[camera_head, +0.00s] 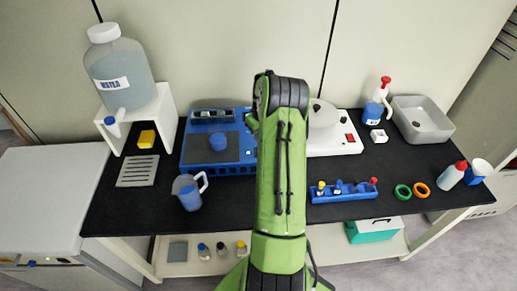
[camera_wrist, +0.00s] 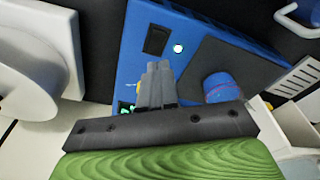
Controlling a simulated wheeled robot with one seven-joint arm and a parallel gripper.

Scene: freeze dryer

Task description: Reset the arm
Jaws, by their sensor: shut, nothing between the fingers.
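My green arm (camera_head: 280,180) rises through the middle of the head view, with a dark joint at its top. My gripper is hidden behind it there. In the wrist view my gripper (camera_wrist: 156,72) has its grey fingers together with nothing between them. Behind the fingers is the blue device (camera_wrist: 150,30), which stands left of my arm in the head view (camera_head: 247,150). A blue cylinder (camera_wrist: 220,87) sits on its dark plate, and also shows in the head view (camera_head: 218,141). Whether the fingers touch the device cannot be told.
A blue jug (camera_head: 188,196) stands left of my arm on the black table (camera_head: 140,205). A white device (camera_head: 335,143) and a blue rack (camera_head: 343,192) of small vials are to the right. A water tank (camera_head: 120,75), grey basin (camera_head: 422,119) and bottle (camera_head: 452,176) stand farther out.

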